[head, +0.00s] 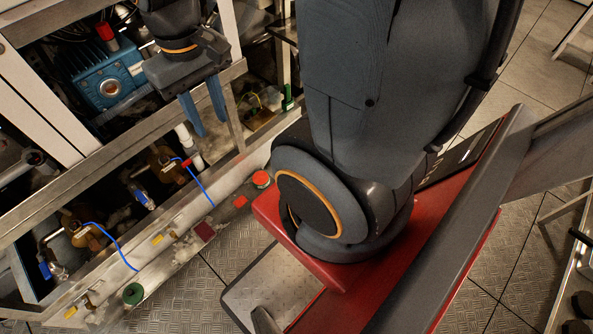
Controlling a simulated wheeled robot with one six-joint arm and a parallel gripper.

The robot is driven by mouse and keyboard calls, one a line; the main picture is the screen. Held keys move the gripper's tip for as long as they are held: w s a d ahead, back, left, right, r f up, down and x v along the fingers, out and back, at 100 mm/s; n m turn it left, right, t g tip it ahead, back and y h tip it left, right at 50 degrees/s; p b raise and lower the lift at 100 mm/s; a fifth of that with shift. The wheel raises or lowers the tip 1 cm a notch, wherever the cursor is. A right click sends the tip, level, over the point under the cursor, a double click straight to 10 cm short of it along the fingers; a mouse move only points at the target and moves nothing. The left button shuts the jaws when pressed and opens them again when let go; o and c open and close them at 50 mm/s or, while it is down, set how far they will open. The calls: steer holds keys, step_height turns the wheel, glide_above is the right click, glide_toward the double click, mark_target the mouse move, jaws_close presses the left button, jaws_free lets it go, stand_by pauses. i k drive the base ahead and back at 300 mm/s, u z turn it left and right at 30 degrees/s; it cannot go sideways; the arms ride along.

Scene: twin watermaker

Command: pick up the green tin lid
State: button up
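A small round green thing (133,294), which looks like the green tin lid, lies at the lower left on the ledge along the foot of the machine frame. It has a darker middle and nothing covers it. My gripper (211,127) is at the upper left, in front of the machine frame, with its two blue fingers pointing down. The fingers are apart with nothing seen between them. The gripper is well above and to the right of the green lid in the picture, not touching it.
A red round-topped thing (261,179), small red pieces and a dark red block (203,231) lie along the same ledge. Blue hoses (110,241) and brass valves hang inside the frame. A metal rail (120,143) crosses before the blue pump (107,79). Tiled floor lies at the right.

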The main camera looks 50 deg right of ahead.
mark_target(132, 294)
steer(key=u, duration=0.6)
steer(key=i, duration=0.3)
steer(key=u, duration=0.9)
